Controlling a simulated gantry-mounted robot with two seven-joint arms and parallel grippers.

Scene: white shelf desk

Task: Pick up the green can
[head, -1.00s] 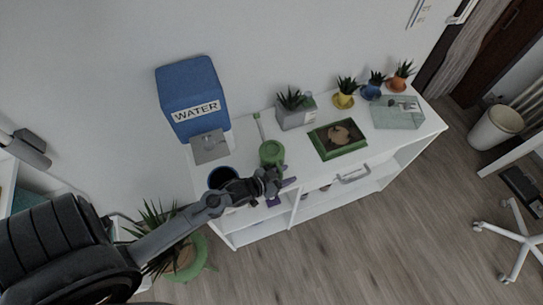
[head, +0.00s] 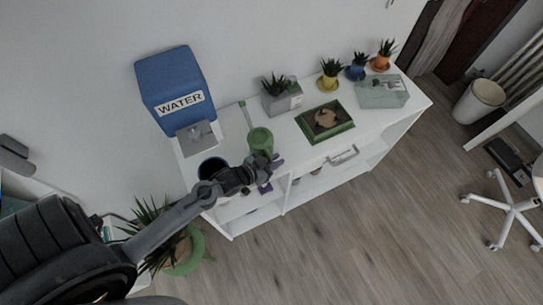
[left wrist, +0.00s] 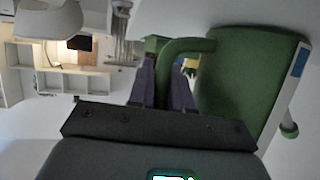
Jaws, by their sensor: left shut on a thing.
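The green can (head: 260,141) is a watering can with a long spout, at the front part of the white shelf desk's top in the head view. My left gripper (head: 270,166) is at its near side. In the left wrist view, the can's body (left wrist: 245,80) fills the right side and its curved handle runs between the two fingers. My left gripper (left wrist: 165,88) is shut on that handle. I cannot tell whether the can's base is clear of the desk top. My right gripper is in neither view.
A blue water dispenser (head: 175,90) stands left of the can, with a dark blue pot (head: 212,166) before it. A grey planter (head: 282,98), green-framed box (head: 325,121) and glass box (head: 382,93) stand to the right. A floor plant (head: 180,252) is below my arm.

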